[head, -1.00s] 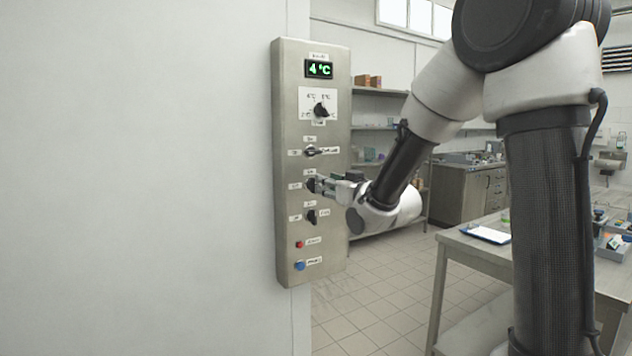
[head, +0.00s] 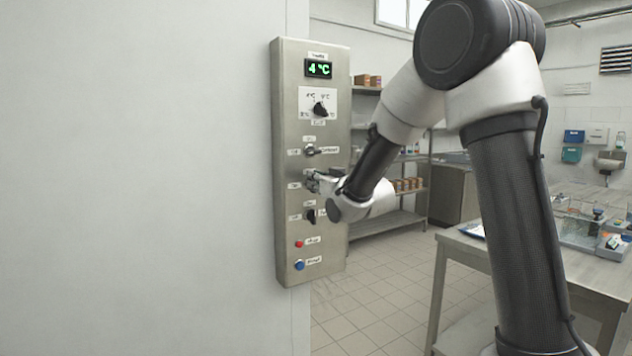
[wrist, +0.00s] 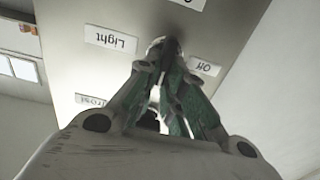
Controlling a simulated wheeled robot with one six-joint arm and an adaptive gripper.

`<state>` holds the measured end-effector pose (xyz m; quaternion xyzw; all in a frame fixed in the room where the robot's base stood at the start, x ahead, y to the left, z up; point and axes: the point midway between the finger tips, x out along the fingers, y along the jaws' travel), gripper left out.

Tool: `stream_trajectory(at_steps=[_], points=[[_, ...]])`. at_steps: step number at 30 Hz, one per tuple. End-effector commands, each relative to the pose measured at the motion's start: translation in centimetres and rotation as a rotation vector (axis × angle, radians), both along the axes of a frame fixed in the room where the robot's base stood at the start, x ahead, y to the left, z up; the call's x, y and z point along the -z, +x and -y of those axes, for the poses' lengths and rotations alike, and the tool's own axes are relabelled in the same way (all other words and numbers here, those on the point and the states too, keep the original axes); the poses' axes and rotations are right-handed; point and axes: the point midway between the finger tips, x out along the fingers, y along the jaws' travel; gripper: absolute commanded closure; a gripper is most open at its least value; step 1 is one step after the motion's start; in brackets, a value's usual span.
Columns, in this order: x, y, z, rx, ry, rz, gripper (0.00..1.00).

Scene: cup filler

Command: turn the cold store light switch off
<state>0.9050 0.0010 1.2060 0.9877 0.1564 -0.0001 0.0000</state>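The steel control panel (head: 285,120) is on the white wall in the head view. The light switch, a small dark knob (wrist: 172,46), is in the wrist view beside the upside-down "Light" label (wrist: 110,40) and the "Off" label (wrist: 207,66). My gripper (head: 314,182) is at the panel's third control down, under the lever switch. In the wrist view my gripper's fingers (wrist: 166,66) come together on the knob, one on each side. The fingers hide much of the knob, so I cannot tell exactly where it points.
Above are the green 4 °C display (head: 318,68), a dial (head: 320,109) and a lever switch (head: 310,151). Below are another dark knob (head: 311,216), a red button (head: 299,244) and a blue button (head: 299,265). A steel table (head: 480,250) stands at right.

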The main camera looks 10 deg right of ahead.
Motion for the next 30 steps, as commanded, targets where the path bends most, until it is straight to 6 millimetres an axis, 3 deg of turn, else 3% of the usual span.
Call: stream_trajectory(at_steps=[14, 30], points=[[0.00, -0.07, -0.15, 0.000, -0.078, 0.025, 1.00], [0.28, -0.32, -0.95, -0.001, -0.517, 0.168, 1.00]])
